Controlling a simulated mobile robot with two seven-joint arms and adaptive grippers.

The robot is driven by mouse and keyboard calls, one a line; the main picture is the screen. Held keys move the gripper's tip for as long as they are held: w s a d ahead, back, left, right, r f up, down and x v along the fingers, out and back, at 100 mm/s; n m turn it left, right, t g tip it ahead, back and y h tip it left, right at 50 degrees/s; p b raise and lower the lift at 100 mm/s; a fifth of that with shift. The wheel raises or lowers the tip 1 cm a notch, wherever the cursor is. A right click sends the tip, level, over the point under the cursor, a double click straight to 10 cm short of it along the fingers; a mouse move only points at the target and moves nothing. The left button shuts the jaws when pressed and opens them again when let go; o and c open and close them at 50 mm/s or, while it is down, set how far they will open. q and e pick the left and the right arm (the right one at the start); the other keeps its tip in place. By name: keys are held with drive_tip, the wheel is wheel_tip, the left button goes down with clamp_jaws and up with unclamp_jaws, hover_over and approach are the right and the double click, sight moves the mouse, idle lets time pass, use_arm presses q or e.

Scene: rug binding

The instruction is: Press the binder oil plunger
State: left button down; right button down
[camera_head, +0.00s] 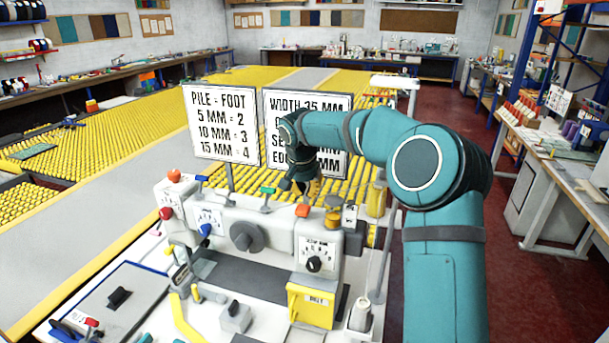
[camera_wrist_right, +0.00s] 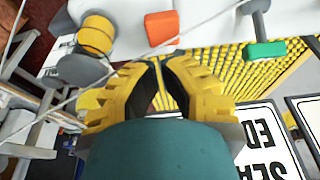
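The grey and white binding machine (camera_head: 243,240) stands at the front of the table in the head view. On its top are an orange cap (camera_head: 303,210), a green tab (camera_head: 268,190) and a yellow spool-like part (camera_head: 333,217); I cannot tell for certain which part is the oil plunger. My right gripper (camera_head: 300,187) hangs above the machine's right half, behind the orange cap. In the right wrist view, its yellow fingers (camera_wrist_right: 160,78) are partly open with a narrow, empty gap. The orange cap (camera_wrist_right: 161,28) and green tab (camera_wrist_right: 264,50) lie beyond the tips, apart from them. My left gripper is not in view.
Two sign boards, a pile-foot board (camera_head: 222,125) and a width board (camera_head: 300,105), stand behind the machine, the second close to my right arm. A white cone (camera_head: 361,314) stands at the machine's right front.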

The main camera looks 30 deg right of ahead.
sight(307, 205)
drive_tip(key=shift+f, duration=1.65)
drive_tip(key=shift+f, duration=0.1)
